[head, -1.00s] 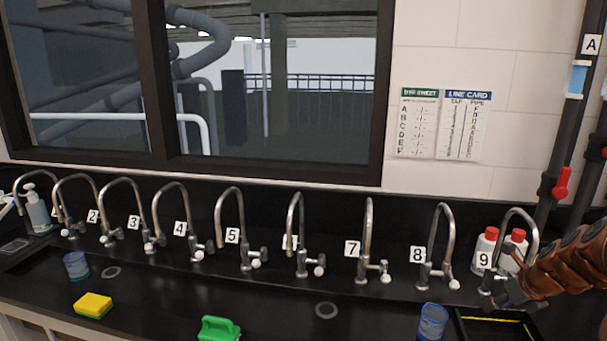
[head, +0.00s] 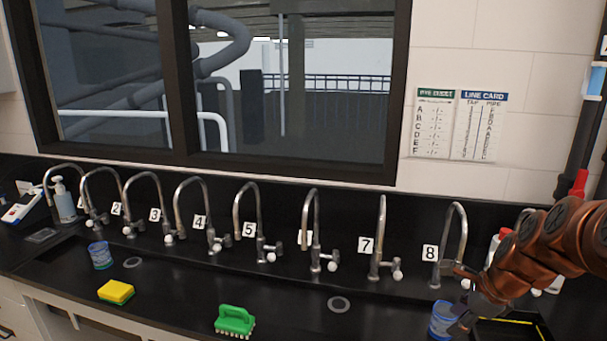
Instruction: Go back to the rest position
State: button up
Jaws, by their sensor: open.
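My gripper (head: 456,297) is at the lower right in the head view, at the end of my copper-coloured arm. It is open, and I see nothing held in it.
A row of numbered taps runs along the black sink. Red-capped bottles are mostly behind my arm. A pipe with a red handle (head: 579,184) rises at right.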

jog(key=s+a+r+n+g, duration=0.1)
jog(key=s+a+n+g, duration=0.2)
jog(key=s+a+n, duration=1.1)
jog(key=s+a+n+g+h, duration=0.1)
jog(key=s+a+n, duration=0.1)
jog(key=s+n, duration=0.3)
jog(key=s+a+f+n+g+h, duration=0.1)
jog(key=s+a+n, duration=0.2)
jog(key=s+n, duration=0.2)
jog(key=s, duration=0.3)
jog(key=shift+a+g, duration=0.3)
jog(key=shift+s+d+f, duration=0.1)
